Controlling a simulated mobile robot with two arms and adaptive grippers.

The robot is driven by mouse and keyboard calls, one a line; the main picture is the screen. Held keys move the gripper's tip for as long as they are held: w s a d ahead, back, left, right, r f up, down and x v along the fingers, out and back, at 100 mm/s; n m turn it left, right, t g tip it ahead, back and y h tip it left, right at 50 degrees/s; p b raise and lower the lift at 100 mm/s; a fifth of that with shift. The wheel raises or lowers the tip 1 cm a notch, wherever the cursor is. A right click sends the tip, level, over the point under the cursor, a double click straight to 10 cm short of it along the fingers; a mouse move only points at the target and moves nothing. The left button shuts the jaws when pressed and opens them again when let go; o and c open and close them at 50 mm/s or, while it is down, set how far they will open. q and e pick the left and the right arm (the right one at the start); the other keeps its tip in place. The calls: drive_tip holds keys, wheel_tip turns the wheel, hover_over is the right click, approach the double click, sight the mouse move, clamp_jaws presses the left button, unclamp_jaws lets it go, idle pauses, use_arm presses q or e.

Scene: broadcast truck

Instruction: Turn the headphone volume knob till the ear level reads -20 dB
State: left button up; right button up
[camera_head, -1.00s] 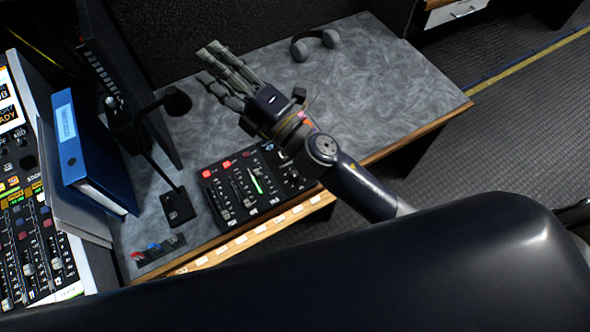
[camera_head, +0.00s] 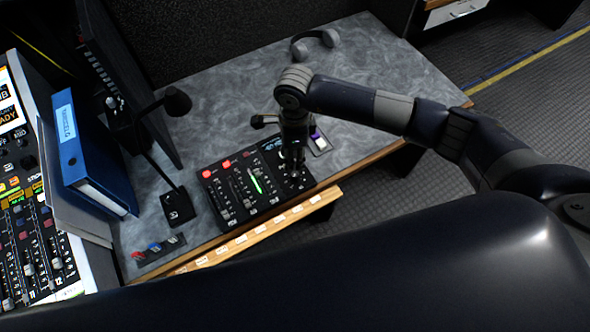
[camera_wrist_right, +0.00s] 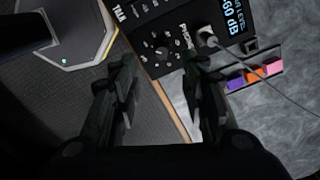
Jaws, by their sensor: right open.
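The black intercom panel (camera_head: 235,190) lies on the grey desk with lit red buttons and a green strip. In the right wrist view the headphone knob (camera_wrist_right: 162,50) is a small dark dial ringed by white dots, near the label "PHONES" (camera_wrist_right: 187,42). The ear level display (camera_wrist_right: 232,18) shows 60 dB in light blue; a minus sign in front is hard to make out. My right gripper (camera_head: 297,172) points down over the panel's right end. In its wrist view it is open (camera_wrist_right: 160,68), its fingers either side of the knob's line and apart from it. My left gripper is out of view.
A plug with a grey cable (camera_wrist_right: 208,38) sits beside the knob. A strip of coloured blocks (camera_wrist_right: 250,75) lies near the right finger. Headphones (camera_head: 315,43) rest at the desk's back. A gooseneck microphone (camera_head: 178,205) and blue binder (camera_head: 82,150) stand left.

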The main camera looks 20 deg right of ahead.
sight(295, 174)
drive_tip(key=f, duration=0.3)
drive_tip(key=f+p, duration=0.1)
drive_tip(key=f, duration=0.3)
drive_tip(key=f+p, duration=0.1)
drive_tip(key=f, duration=0.2)
drive_tip(key=shift+d+f, duration=0.25)
drive_tip(key=shift+f, duration=0.15)
drive_tip(key=shift+c, duration=0.3)
clamp_jaws()
